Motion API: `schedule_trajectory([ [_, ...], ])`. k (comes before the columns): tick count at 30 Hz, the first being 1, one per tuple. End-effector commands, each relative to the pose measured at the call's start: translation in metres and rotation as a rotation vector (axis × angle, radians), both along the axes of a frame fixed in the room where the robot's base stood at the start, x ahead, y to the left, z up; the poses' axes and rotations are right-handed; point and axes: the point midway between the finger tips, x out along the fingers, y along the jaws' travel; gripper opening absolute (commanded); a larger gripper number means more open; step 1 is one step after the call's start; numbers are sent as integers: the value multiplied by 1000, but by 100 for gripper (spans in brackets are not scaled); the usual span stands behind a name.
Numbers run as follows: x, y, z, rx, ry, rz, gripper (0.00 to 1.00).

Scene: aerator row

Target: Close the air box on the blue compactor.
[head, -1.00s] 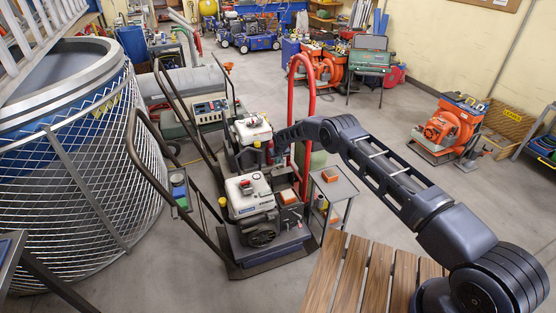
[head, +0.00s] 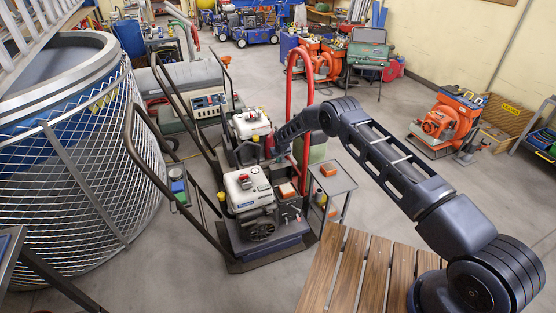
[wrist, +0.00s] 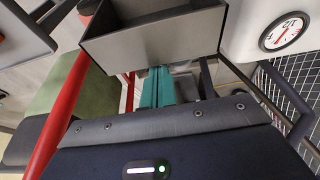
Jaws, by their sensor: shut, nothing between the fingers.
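The blue compactor (head: 262,242) stands mid-floor in the head view, with a white engine (head: 248,190) on its dark blue base. Beside the engine is a dark box with an orange block (head: 287,190) on or in it, which looks like the air box; I cannot make out its lid. My gripper (head: 270,148) is behind this engine, near the red hoop handle, and small in the head view. In the wrist view my gripper's teal fingers (wrist: 165,88) are together and empty. A grey open-sided box part (wrist: 150,40) is just beyond them; contact is unclear.
A red hoop handle (head: 308,100) rises near my forearm and shows at left in the wrist view (wrist: 62,120). A second white engine (head: 250,124) stands behind. A small side table (head: 333,180) is at right. A dial gauge (wrist: 285,32) is at upper right.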

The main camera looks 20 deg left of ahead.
Motion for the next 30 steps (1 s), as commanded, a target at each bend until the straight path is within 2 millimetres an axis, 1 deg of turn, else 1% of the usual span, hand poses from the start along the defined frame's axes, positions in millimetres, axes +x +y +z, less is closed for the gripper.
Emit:
schedule_trajectory([
  [11, 0, 0, 0, 3, -3, 0, 0],
  [30, -7, -7, 4, 49, -49, 0, 0],
])
